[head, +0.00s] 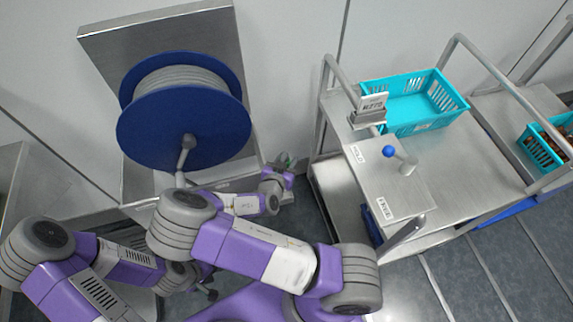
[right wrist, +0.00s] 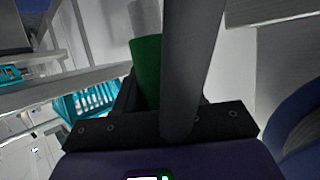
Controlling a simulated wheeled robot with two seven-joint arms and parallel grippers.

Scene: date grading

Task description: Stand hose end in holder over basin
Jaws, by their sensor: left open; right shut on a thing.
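A blue hose reel (head: 183,142) with pale grey hose (head: 180,77) wound on it stands at the left of the head view, against a steel back plate (head: 216,25). Steel surfaces below it may be the basin, but my arms cover much of it. I cannot make out the holder. My right gripper (head: 284,166) is right of the reel, shut on a part with green on it, seemingly the hose end. In the right wrist view a green piece (right wrist: 147,70) and a grey tube (right wrist: 183,70) stand at the fingers. My left gripper (head: 207,293) is open, low down near my base.
Another turquoise basket (head: 541,153) with brown contents is at the far right. Floor shows between reel and cart.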

